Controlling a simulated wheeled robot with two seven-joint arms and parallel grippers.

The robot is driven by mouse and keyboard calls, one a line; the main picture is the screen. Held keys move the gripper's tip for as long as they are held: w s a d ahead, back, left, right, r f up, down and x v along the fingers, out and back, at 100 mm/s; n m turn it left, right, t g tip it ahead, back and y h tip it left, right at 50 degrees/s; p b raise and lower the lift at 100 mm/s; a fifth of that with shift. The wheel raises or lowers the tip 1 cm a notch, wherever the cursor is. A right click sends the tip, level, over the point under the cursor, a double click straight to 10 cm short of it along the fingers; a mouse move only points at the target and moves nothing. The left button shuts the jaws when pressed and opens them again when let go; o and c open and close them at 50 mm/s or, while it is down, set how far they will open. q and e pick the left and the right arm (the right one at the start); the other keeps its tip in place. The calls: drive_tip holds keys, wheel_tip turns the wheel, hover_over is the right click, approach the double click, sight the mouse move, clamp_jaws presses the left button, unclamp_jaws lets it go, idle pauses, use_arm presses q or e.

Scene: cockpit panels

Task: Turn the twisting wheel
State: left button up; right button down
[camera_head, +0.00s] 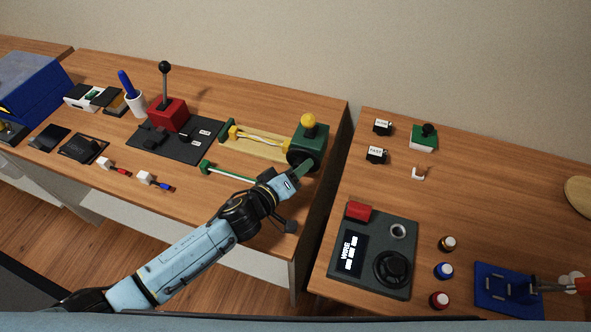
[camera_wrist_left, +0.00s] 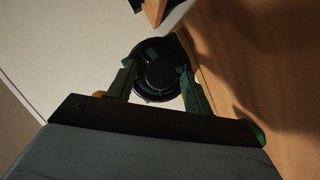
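The twisting wheel is a black spoked wheel (camera_head: 300,158) on the front of a green box (camera_head: 311,138) with a yellow knob on top, at the right end of the left table. In the left wrist view the wheel (camera_wrist_left: 160,76) faces the camera. My left gripper (camera_head: 304,168) is at the wheel, with its green fingers partly hiding it. In the left wrist view the gripper (camera_wrist_left: 158,84) has its fingers spread, one on each side of the wheel. I cannot tell whether they touch its rim. My right gripper is not in view.
A red-based lever (camera_head: 168,113) stands on a black plate left of the wheel. A green and yellow slider (camera_head: 258,140) lies beside the box. A gap separates the right table, which holds a grey panel with a black dial (camera_head: 392,268) and several small knobs.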

use_arm(q)
drive_tip(key=c, duration=0.8)
